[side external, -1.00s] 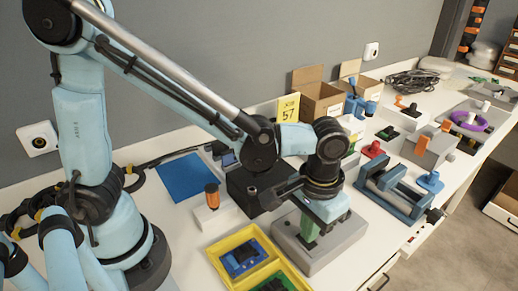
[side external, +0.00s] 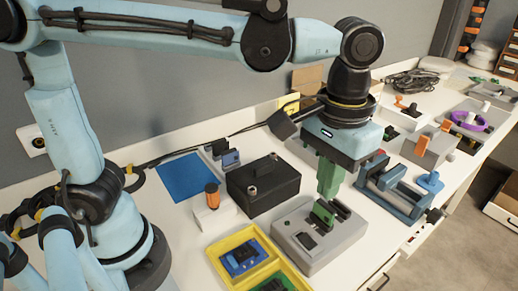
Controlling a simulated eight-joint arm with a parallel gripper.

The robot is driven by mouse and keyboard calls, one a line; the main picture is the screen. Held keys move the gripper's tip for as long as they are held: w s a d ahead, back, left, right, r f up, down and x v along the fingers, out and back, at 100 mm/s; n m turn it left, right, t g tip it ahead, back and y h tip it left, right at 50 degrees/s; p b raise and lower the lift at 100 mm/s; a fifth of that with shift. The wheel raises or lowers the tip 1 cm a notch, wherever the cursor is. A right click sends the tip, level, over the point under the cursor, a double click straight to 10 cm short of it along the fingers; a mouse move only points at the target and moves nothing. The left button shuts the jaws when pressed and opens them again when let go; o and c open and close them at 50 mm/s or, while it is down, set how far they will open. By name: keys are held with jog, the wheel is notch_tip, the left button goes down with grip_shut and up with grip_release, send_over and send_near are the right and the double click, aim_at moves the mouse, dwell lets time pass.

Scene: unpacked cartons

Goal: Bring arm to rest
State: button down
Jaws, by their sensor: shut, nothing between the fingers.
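My gripper (side external: 327,192) has green fingers that are shut with nothing between them. It points straight down and hangs above the grey fixture block (side external: 335,245), near its far end. The block holds an upright green piece (side external: 322,213) in a dark slot, and the fingertips are apart from it. My forearm reaches across the upper part of the view and hides part of the back of the table.
A yellow tray (side external: 216,248) with a blue part stands at the front. A black box (side external: 283,184), an orange-handled tool (side external: 212,195) and a blue mat (side external: 186,177) lie to the left. A blue vise (side external: 405,197) stands close on the right.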

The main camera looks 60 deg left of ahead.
jog(key=a+f+t, duration=0.2)
jog(key=a+t, duration=0.1)
jog(key=a, duration=0.6)
jog(key=a+f+t, duration=0.3)
jog(key=a+t, duration=0.1)
jog(key=a, duration=0.6)
jog(key=shift+s+a, duration=0.15)
jog(key=shift+s, duration=0.3)
jog(key=c, duration=1.8)
grip_release()
jog(key=shift+f, duration=0.1)
